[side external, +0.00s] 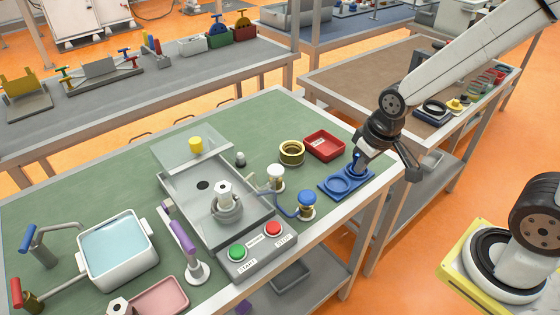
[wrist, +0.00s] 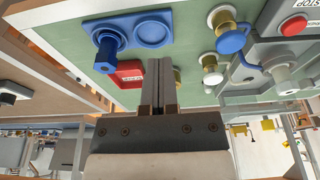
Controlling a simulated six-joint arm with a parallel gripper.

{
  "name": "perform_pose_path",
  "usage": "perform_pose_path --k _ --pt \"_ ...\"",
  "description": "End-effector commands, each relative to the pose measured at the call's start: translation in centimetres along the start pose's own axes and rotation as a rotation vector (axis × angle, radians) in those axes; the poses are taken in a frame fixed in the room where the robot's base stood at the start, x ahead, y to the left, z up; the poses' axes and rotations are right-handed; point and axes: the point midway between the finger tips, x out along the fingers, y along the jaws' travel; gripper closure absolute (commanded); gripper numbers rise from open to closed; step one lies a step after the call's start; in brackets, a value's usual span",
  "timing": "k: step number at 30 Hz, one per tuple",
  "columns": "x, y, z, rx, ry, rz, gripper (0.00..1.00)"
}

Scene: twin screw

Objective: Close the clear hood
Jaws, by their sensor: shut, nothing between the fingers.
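The clear hood (side external: 177,152) is a see-through panel with a yellow knob (side external: 196,145) on it. It is at the back end of the grey tray (side external: 181,185), and the front part of the tray, with a white hex part (side external: 224,190) on a round grey fixture (side external: 227,210), is uncovered. My gripper (side external: 364,150) is well to the right of the hood, above the blue two-ring holder (side external: 337,184). In the wrist view my gripper (wrist: 158,76) has its fingers together and empty, with the holder (wrist: 152,33) beyond them. I cannot make out the hood clearly there.
A blue cylinder (side external: 357,163) stands in the holder. A red tray (side external: 323,145), brass ring (side external: 292,152), white-capped post (side external: 276,175) and blue-capped valve (side external: 307,203) stand between my gripper and the hood. A button box (side external: 256,249) and purple-handled lever (side external: 183,238) are in front.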

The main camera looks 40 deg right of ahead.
Motion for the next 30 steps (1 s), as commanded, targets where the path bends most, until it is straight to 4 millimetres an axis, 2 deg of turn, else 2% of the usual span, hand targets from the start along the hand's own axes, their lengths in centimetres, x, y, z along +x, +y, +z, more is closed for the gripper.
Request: perform_pose_path --k 8,18,30 --pt "-0.6 -2.4 -7.3 -0.015 0.013 -0.004 1.00" --pt "-1.6 -6.9 -16.2 -0.024 0.030 -0.005 1.00" --pt "-3.1 -13.4 -24.4 -0.024 0.055 -0.002 1.00"
